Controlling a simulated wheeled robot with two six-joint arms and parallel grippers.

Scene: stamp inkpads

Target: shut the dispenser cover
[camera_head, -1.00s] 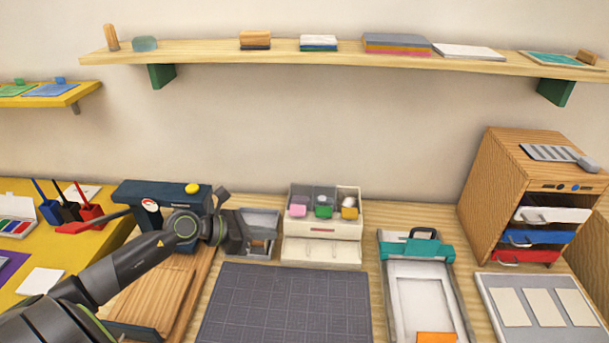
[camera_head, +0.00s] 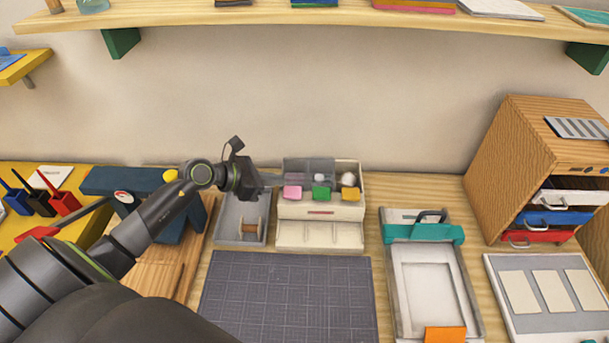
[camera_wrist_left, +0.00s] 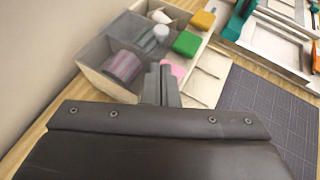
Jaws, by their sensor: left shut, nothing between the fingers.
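The dispenser looks like a white box (camera_head: 349,212) with open-topped compartments, at the centre back of the worktop. Pink (camera_head: 292,192), green (camera_head: 321,193) and yellow (camera_head: 350,194) blocks sit along its front edge. Grey see-through panels (camera_head: 321,170) show at its left and middle compartments; I cannot tell how far the cover is tilted. My left gripper (camera_head: 273,180) is shut and empty at the box's left end. In the left wrist view, its fingertips (camera_wrist_left: 161,72) overlap the box's near edge beside the pink block (camera_wrist_left: 174,70); contact is unclear. My right gripper is out of view.
A grey tray (camera_head: 226,231) with a wooden spool stands just left of the box, under my left arm. A dark grid mat (camera_head: 288,300) lies in front. A white frame with a teal clamp (camera_head: 420,233) is to the right. A shelf (camera_head: 250,18) runs above.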

